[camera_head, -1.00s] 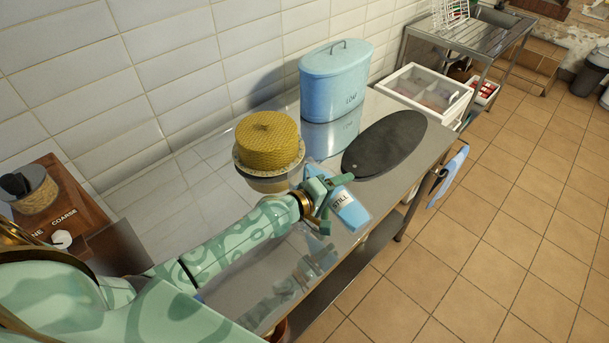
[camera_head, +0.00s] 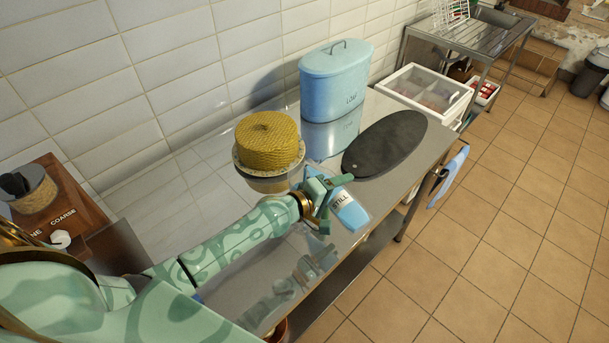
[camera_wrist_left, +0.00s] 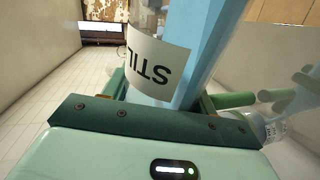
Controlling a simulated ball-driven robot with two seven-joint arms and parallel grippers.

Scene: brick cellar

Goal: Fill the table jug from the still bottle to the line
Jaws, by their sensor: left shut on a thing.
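My left gripper (camera_head: 322,203) is shut on the still bottle (camera_head: 350,213), a light blue bottle with a white STILL label. It holds the bottle tilted near the front edge of the steel table; I cannot tell the gap below it. In the left wrist view the bottle (camera_wrist_left: 205,50) rises between the fingers, its label (camera_wrist_left: 155,68) facing the camera. The bottle's far end is hidden behind the gripper in the head view. My right gripper is not in view.
On the steel table (camera_head: 215,205) a yellow woven-textured round thing (camera_head: 268,142) stands behind the gripper. A blue lidded bin (camera_head: 334,85) and a dark oval slab (camera_head: 386,143) are farther right. A wooden box (camera_head: 70,210) is at left. Table space left of the gripper is clear.

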